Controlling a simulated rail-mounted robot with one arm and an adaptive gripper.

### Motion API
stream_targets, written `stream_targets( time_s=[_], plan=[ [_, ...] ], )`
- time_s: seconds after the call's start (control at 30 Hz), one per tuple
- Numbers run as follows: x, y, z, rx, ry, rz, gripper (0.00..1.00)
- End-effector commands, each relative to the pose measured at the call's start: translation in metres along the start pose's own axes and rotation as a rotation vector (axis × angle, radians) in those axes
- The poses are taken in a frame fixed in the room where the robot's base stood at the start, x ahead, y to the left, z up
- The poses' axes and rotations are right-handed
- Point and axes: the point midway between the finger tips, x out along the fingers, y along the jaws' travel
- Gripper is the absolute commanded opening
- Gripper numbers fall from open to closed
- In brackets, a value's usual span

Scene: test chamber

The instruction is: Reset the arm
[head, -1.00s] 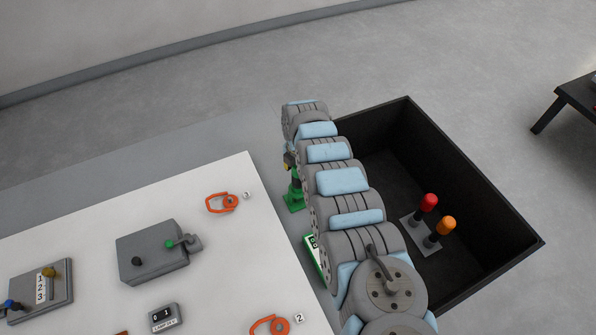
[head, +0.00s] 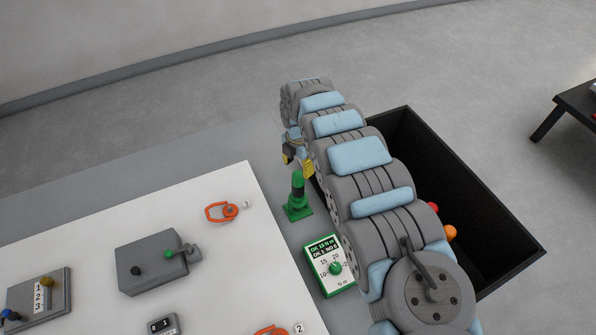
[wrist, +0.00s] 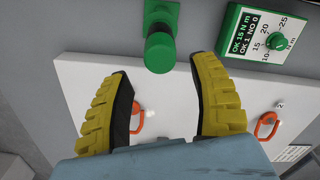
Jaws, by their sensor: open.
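My gripper (wrist: 165,105) is open in the wrist view, its two yellow and black fingers spread apart with nothing between them. In the head view my gripper (head: 297,158) shows only partly, beneath the far end of my arm. A green post with a dark band (head: 297,195) stands on the grey surface just below my gripper in the picture. In the wrist view the green post (wrist: 160,50) lies beyond the fingertips, apart from them. My arm extends from the lower right toward the back.
A green-framed meter (head: 329,265) sits right of the white board (head: 90,245), which carries a grey box (head: 150,265), orange hooks (head: 222,212) and a switch panel (head: 40,297). A black bin (head: 500,225) with red and orange knobs is partly behind my arm. A dark table (head: 575,105) stands far right.

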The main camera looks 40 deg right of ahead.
Motion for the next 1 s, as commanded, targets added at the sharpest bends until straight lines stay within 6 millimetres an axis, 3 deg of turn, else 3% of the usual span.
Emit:
stream_targets(
  time_s=[0.33,0.73,0.87,1.0],
  plan=[
    [-0.033,0.0,0.001,0.001,-0.002,0.001,0.61],
    [-0.035,0.004,-0.001,0.004,-0.001,0.01,0.61],
    [-0.024,0.032,-0.009,0.032,-0.008,0.08,0.61],
    [-0.008,0.089,-0.026,0.105,-0.019,0.233,0.61]
  ],
)
